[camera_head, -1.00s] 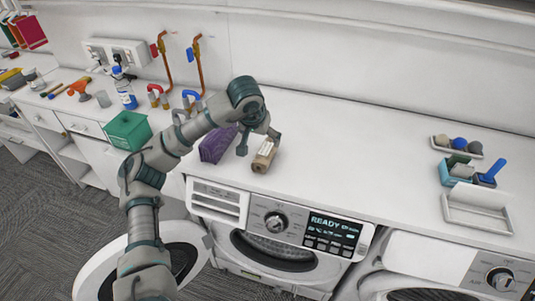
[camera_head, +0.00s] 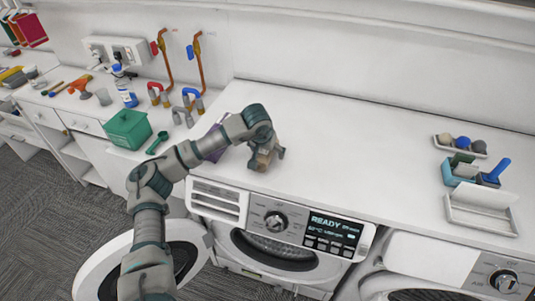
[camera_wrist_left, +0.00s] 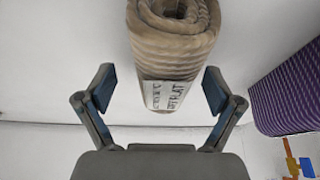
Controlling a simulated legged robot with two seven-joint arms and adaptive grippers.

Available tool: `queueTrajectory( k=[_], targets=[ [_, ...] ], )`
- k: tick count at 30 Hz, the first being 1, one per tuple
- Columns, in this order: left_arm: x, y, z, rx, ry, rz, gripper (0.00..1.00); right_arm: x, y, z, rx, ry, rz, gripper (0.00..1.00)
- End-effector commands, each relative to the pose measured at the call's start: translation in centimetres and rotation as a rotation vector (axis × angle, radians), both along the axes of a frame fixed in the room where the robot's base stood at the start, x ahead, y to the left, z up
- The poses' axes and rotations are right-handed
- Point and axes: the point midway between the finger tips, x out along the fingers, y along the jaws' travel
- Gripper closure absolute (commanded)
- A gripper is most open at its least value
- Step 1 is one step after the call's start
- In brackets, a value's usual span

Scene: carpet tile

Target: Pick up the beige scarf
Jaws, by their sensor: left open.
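The beige scarf (camera_wrist_left: 175,40) is a rolled, ribbed bundle with a white printed label band. It lies on the white countertop, and in the head view the scarf (camera_head: 262,160) is partly hidden by my left gripper (camera_head: 265,156). In the left wrist view my left gripper (camera_wrist_left: 158,92) is open, with one finger on each side of the labelled end of the roll. Gaps show between the fingers and the scarf, and nothing is held. My right gripper is not in view.
A purple ribbed roll (camera_wrist_left: 288,90) lies beside the scarf. A green box (camera_head: 128,130) and a green scoop (camera_head: 157,142) stand left. Washing machines (camera_head: 275,250) are under the counter. A white tray (camera_head: 480,212) sits right; the counter between is clear.

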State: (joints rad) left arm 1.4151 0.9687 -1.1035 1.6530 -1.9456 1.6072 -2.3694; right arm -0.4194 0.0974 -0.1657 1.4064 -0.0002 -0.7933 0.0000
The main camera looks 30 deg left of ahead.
Motion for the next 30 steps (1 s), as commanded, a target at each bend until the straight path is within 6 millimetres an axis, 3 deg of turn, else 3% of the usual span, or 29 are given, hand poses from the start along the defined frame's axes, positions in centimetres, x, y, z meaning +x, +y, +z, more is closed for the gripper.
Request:
queueTrajectory(
  k=[2,10,22,30],
  targets=[
    [0.0,0.1,0.0,-0.001,0.001,0.002,0.08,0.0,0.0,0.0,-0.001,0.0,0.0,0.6],
    [0.0,0.1,-0.1,-0.001,0.002,0.001,0.73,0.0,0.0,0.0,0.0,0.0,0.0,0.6],
    [0.0,0.0,0.3,0.0,0.003,0.0,0.76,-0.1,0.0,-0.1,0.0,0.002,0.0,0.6],
    [0.1,0.0,3.4,-0.001,-0.001,0.001,0.76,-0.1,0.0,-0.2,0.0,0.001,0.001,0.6]
  ],
)
